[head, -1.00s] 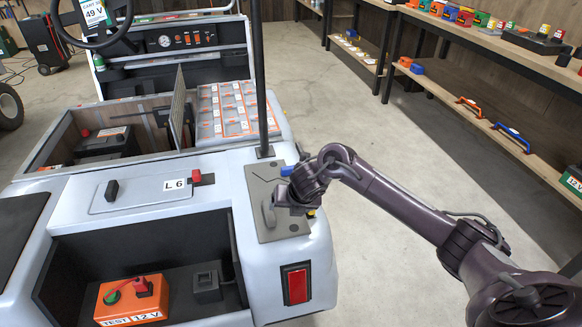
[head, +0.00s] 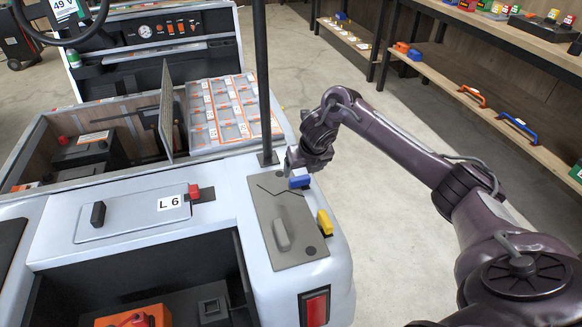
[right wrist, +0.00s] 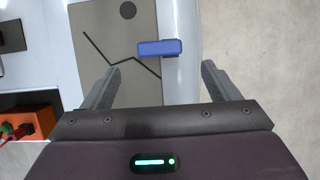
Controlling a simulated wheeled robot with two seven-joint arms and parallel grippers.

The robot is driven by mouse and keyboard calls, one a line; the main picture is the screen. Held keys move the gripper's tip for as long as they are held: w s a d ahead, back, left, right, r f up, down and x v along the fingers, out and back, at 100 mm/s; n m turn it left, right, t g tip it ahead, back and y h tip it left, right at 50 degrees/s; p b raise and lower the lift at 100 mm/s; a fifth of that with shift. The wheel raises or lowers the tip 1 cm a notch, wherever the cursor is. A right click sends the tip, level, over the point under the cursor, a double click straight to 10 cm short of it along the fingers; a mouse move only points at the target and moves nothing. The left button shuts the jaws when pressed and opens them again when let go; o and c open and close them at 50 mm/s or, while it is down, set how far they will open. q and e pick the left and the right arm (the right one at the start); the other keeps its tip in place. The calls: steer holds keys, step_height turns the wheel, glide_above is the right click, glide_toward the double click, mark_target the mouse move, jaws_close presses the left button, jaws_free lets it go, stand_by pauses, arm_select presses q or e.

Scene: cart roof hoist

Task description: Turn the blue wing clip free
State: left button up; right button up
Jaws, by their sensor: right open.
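The blue wing clip (head: 299,182) sits at the right edge of a grey plate (head: 262,212) on the cart's white rear corner. In the right wrist view the blue clip (right wrist: 160,48) lies crosswise over the plate's edge, ahead of and between my finger tips. My right gripper (head: 297,166) is open and just above and behind the clip; in the wrist view its fingers (right wrist: 160,82) stand apart with nothing between them. A yellow clip (head: 325,222) sits lower on the same plate edge. My left gripper is not in view.
A black post (head: 263,90) rises beside the plate. A grey handle (head: 282,235) stands on the plate. A red clip (head: 193,191) is on the lid marked L 6. An orange battery (head: 130,315) is in the rear bay. Shelves (head: 480,70) stand at the right; the floor between is clear.

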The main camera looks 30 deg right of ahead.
mark_target(300, 178)
steer(key=b+x, duration=0.1)
steer(key=x, duration=0.5)
steer(key=shift+w+f, duration=0.15)
steer(key=shift+f, duration=0.05)
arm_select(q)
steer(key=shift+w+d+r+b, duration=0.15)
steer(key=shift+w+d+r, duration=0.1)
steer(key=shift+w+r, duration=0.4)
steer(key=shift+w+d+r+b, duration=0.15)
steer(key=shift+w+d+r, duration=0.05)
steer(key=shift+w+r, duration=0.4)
arm_select(e)
steer(key=shift+w+d+f, duration=0.1)
steer(key=shift+w+f, duration=0.15)
steer(key=shift+f, duration=0.25)
steer(key=c, duration=1)
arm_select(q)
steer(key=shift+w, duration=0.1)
